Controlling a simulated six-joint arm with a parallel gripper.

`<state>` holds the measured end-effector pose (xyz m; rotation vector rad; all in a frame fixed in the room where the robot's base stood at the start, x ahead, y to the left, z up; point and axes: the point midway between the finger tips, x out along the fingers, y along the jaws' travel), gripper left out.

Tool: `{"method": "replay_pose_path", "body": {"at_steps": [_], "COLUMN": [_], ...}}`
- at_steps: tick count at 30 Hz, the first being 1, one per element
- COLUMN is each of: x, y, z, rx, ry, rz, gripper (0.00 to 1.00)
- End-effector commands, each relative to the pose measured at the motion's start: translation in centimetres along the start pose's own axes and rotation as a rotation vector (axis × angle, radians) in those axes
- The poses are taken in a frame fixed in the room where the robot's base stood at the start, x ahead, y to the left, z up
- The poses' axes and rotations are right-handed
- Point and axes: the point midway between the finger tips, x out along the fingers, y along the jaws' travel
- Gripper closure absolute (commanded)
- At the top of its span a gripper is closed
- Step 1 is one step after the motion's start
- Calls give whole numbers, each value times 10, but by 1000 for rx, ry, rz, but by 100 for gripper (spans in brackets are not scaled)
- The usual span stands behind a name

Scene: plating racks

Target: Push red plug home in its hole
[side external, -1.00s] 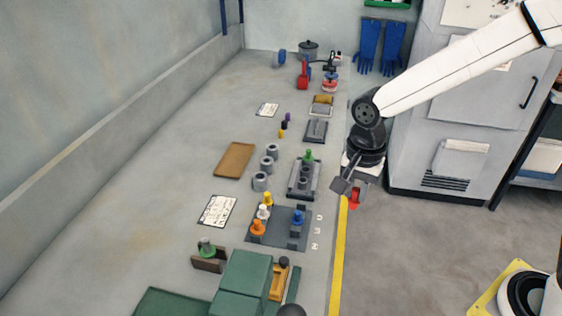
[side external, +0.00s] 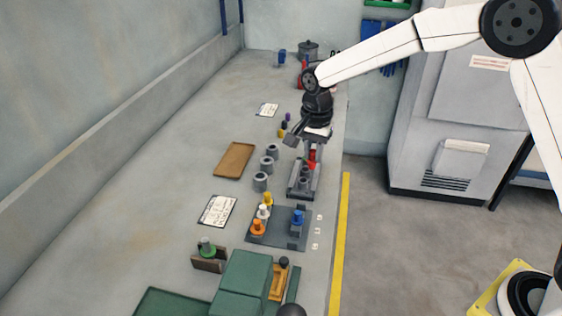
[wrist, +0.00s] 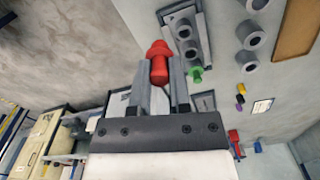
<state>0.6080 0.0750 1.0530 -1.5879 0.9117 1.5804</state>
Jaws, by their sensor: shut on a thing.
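The red plug (side external: 311,158) is held between the fingers of my gripper (side external: 313,147). In the wrist view the red plug (wrist: 158,62) sits between the fingertips (wrist: 160,75), its wide flange beyond them. A grey rack (side external: 303,192) with round sockets lies below the gripper in the side view. In the wrist view the rack (wrist: 204,38) is to the right of the plug, with open sockets showing. A green plug (wrist: 195,74) is at one end of that rack; in the side view it is mostly hidden. The plug appears apart from the rack, above it.
Several grey cylinders (side external: 267,163) stand left of the rack. A brown tray (side external: 234,160) lies farther left. A dark board (side external: 276,236) with orange, white, yellow and blue plugs is in front. Green blocks (side external: 244,278) stand at the near end.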

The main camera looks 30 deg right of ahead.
Motion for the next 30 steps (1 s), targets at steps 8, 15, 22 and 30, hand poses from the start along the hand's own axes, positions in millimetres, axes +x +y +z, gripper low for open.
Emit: {"method": "replay_pose_path", "body": {"at_steps": [8, 15, 22, 30], "x": [11, 14, 14, 15], "y": [-28, -37, -37, -37], "z": [-30, -39, -39, -39], "rx": [0, -2, -2, -2], "ry": [1, 2, 2, 1], "rz": [0, -2, -2, 3], "gripper": [100, 100, 100, 100]}}
